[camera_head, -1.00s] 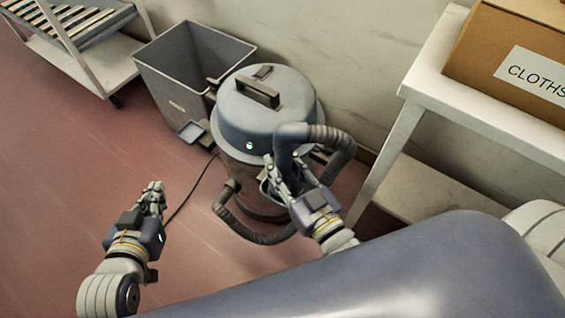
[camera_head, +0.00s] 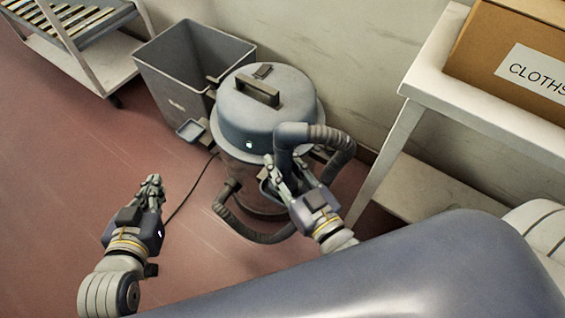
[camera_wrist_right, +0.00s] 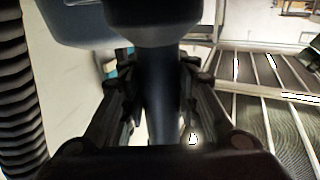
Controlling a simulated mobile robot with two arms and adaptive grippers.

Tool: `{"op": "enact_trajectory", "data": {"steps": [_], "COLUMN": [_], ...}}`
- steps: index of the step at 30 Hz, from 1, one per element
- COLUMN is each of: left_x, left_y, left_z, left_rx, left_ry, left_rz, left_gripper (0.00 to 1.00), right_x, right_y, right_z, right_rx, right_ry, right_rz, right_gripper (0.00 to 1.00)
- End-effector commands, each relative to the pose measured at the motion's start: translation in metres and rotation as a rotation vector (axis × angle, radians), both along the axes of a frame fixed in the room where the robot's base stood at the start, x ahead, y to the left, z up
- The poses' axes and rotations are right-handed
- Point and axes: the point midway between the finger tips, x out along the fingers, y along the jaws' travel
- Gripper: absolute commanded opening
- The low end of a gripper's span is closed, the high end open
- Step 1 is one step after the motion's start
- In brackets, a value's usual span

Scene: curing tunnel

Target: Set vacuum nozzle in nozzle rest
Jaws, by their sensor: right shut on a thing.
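The vacuum nozzle (camera_head: 291,139) is a blue-grey bent tube joined to a ribbed hose, in front of the vacuum's right side. My right gripper (camera_head: 287,172) is shut on it; its lower end is partly hidden by the fingers. In the right wrist view the dark tube (camera_wrist_right: 160,95) runs between the fingers of my right gripper (camera_wrist_right: 158,120). A small shallow blue-lined holder (camera_head: 190,131) at the vacuum's left looks like the nozzle rest, apart from the nozzle. My left gripper (camera_head: 152,186) is over bare floor at the left; its finger gap is unclear.
The round vacuum (camera_head: 262,117) stands by the wall, with its hose (camera_head: 252,233) looping in front. A grey bin (camera_head: 174,82) stands behind left. A white table (camera_head: 470,100) bears a cloths box (camera_head: 500,45) at right. A rack (camera_head: 85,65) is far left.

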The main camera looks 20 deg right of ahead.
Motion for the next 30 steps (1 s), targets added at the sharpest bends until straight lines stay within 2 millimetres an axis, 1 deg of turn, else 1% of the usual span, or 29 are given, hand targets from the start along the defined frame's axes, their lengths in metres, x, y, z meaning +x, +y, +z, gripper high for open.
{"op": "enact_trajectory", "data": {"steps": [11, 12, 15, 25, 30], "left_x": [0.001, 0.001, 0.001, 0.001, 0.001], "left_y": [-0.001, -0.001, -0.001, 0.000, 0.000], "left_z": [0.002, 0.002, 0.002, 0.002, 0.001], "left_rx": [-0.002, -0.002, -0.002, -0.001, -0.001], "left_ry": [-0.008, -0.008, -0.008, -0.008, -0.007], "left_rz": [-0.001, -0.001, -0.001, -0.001, -0.001], "left_gripper": [0.00, 0.00, 0.00, 0.00, 0.00], "right_x": [0.000, 0.000, 0.000, -0.001, -0.011], "right_y": [0.000, 0.000, 0.000, 0.000, -0.003], "right_z": [0.000, 0.000, 0.000, -0.001, -0.002], "right_rx": [0.000, 0.000, 0.000, 0.000, -0.001], "right_ry": [-0.002, -0.002, -0.002, 0.002, 0.003], "right_rz": [0.000, 0.000, 0.000, 0.000, 0.000], "right_gripper": [0.00, 0.30, 0.52, 0.52, 0.52]}}
